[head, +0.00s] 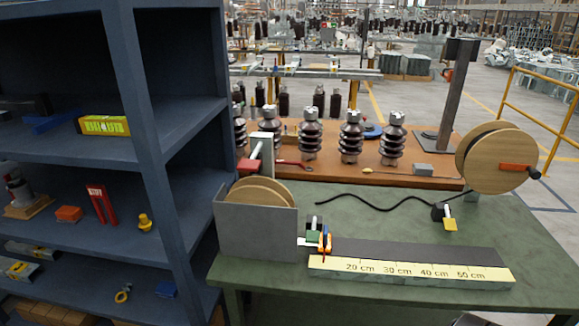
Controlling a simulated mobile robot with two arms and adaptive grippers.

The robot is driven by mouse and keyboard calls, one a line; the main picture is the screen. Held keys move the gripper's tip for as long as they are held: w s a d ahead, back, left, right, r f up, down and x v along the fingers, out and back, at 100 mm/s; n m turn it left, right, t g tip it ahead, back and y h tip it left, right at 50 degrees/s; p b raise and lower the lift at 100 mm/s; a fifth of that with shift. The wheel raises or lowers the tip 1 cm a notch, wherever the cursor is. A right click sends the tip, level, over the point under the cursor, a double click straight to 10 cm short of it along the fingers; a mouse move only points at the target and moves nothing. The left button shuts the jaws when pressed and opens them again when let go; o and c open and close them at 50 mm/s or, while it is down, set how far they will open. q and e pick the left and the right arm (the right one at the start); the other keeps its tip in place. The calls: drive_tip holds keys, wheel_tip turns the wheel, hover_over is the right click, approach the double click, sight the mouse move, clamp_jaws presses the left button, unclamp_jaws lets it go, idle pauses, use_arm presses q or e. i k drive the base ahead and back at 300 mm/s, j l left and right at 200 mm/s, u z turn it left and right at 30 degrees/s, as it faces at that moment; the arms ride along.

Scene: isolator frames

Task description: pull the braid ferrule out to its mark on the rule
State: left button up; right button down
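The rule (410,271) is a pale yellow strip along the front of the green table, with printed figures from 20 cm to 50 cm. A dark flat track (420,252) lies just behind it. A grey box (254,238) holding a wooden spool (262,190) stands at the left end of the rule. A short pale piece (305,242) shows between the box and a small orange and blue part (325,242), which may be the braid ferrule. A mark on the rule cannot be made out. Neither of my grippers is in view.
A large wooden reel (495,158) with an orange handle stands at the table's right. A black cable (375,205) runs from near it across the table. Dark insulators (351,138) stand on the brown bench behind. A blue shelf unit (150,100) stands close on the left.

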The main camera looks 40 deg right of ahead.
sight(324, 246)
drive_tip(key=z, duration=1.55)
drive_tip(key=i+j+z, duration=0.1)
drive_tip(key=i, duration=0.05)
